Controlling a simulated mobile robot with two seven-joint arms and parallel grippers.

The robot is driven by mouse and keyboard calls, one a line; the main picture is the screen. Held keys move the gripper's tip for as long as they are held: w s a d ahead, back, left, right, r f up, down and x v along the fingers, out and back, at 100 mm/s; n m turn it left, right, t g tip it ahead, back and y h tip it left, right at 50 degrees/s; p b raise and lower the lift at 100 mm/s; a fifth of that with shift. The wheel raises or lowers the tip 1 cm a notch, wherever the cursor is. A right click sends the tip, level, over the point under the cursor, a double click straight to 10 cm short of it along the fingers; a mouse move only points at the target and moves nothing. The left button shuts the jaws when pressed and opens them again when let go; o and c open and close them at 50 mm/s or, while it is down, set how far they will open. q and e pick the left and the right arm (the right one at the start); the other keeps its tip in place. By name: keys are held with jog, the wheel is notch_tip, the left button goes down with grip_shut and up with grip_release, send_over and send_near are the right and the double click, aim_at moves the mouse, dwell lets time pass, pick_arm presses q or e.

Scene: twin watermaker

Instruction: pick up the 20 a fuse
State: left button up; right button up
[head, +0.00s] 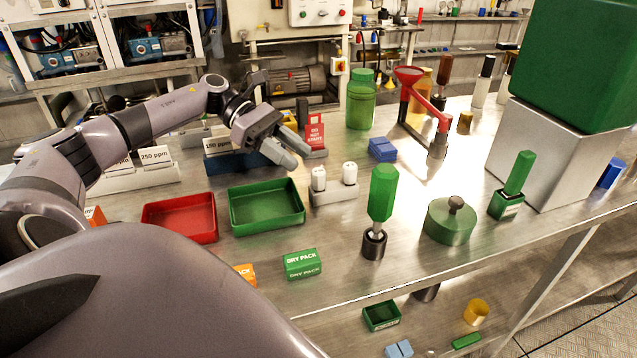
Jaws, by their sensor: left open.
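Two small white cylinders that look like fuses, a left one (319,178) and a right one (349,172), stand upright in a pale grey holder (335,195) near the middle of the bench. Their ratings are too small to read, so I cannot tell which is the 20 A fuse. My left gripper (291,153) is open and appears empty. It hangs above and behind the green tray, to the upper left of the white cylinders and apart from them. My right gripper is not in view.
A red tray (180,217) and a green tray (267,206) lie left of the holder. A green-handled tool (382,195) stands to its right, with a green round lid (450,222) beyond. A red tag (315,133) stands behind. The bench front between is mostly clear.

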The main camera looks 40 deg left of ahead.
aim_at(316, 170)
pick_arm(q)
jog(key=p+x, duration=0.1)
jog(key=x, duration=0.5)
jog(key=shift+d+f, duration=0.1)
jog(key=shift+d, duration=0.15)
jog(key=c, duration=0.7)
